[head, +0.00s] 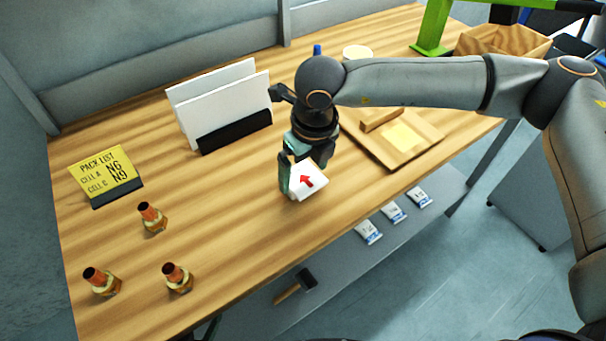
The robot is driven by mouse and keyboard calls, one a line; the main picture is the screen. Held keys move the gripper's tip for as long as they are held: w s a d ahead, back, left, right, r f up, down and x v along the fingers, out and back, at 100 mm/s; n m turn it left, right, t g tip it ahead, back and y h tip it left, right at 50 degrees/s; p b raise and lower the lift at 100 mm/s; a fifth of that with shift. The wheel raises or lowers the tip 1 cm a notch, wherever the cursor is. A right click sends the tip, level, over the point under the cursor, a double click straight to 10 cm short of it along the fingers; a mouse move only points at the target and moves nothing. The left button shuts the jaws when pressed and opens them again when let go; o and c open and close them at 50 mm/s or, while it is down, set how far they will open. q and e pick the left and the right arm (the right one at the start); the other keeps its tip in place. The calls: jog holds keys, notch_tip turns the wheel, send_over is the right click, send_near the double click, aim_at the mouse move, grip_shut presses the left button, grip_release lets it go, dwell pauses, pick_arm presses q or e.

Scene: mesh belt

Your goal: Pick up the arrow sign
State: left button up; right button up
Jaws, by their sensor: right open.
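The arrow sign (310,188) is a small white piece with a red arrow, on the wooden table near its front edge. My right gripper (301,172) points down over it from above and behind. It is open, with one finger at the sign's left side. The other finger is mostly hidden, and I cannot tell whether either finger touches the sign. My left gripper is not in view.
White panels in a black holder (235,134) stand behind, left of the gripper. A yellow pack list sign (106,170) and several brass fittings (152,217) are at left. A wooden board (420,152) lies at right. A hammer (296,286) rests on the lower shelf.

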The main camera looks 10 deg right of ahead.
jog(key=shift+f, duration=0.15)
jog(key=c, duration=1.1)
jog(key=shift+r, duration=0.2)
